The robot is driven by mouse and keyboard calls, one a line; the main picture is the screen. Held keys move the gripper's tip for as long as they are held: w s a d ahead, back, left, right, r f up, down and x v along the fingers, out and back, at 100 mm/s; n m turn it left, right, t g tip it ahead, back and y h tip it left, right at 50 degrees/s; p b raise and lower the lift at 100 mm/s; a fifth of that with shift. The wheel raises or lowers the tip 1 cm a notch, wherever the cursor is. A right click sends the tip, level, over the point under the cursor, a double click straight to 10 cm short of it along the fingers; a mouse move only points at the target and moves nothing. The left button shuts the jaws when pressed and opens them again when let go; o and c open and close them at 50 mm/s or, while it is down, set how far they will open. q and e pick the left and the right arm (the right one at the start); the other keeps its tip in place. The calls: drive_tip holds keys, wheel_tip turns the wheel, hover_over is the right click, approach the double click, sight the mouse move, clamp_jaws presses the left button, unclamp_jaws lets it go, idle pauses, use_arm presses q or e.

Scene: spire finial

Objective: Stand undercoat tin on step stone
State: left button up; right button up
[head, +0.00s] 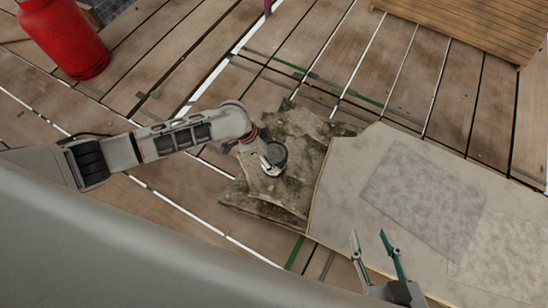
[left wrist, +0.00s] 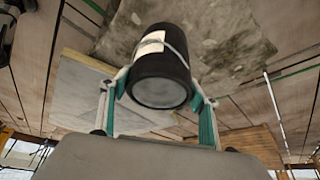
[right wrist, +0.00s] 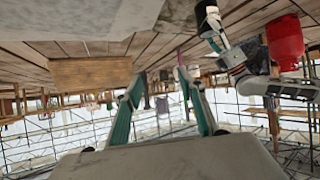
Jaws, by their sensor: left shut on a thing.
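The undercoat tin is a dark round tin (head: 277,153) with a pale label, seen in the left wrist view (left wrist: 160,75). My left gripper (head: 264,158) is shut on it, one finger on each side. In the head view the tin is over the step stone, a rough brown-grey slab (head: 285,200); whether it touches the stone I cannot tell. The stone also shows behind the tin in the left wrist view (left wrist: 225,35). The tin (right wrist: 206,16) appears at the top of the right wrist view. My right gripper (head: 372,250) is open and empty over the pale board.
A pale board with grey panels (head: 345,170) lies right beside the stone. A red gas cylinder (head: 65,35) stands at the upper left. A slatted wooden platform (head: 470,25) is at the upper right. The plank floor (head: 200,50) has gaps; its area above the stone is mostly clear.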

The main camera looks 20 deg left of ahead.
use_arm(q)
drive_tip(key=f, duration=0.2)
drive_tip(key=f+b, duration=0.1)
drive_tip(key=shift+s+d+f, duration=0.1)
drive_tip(key=shift+s+f, duration=0.1)
drive_tip(key=shift+s, duration=0.1)
drive_tip(key=shift+w+f, duration=0.2)
drive_tip(key=shift+w, duration=0.05)
drive_tip(key=shift+r, duration=0.15)
drive_tip(key=shift+f, duration=0.25)
drive_tip(key=o, duration=1.5)
drive_tip(key=shift+o, duration=0.2)
use_arm(e)
drive_tip(key=shift+w+a+r+m, duration=0.3)
drive_tip(key=shift+w+a+r, duration=0.1)
drive_tip(key=shift+a+r, duration=0.25)
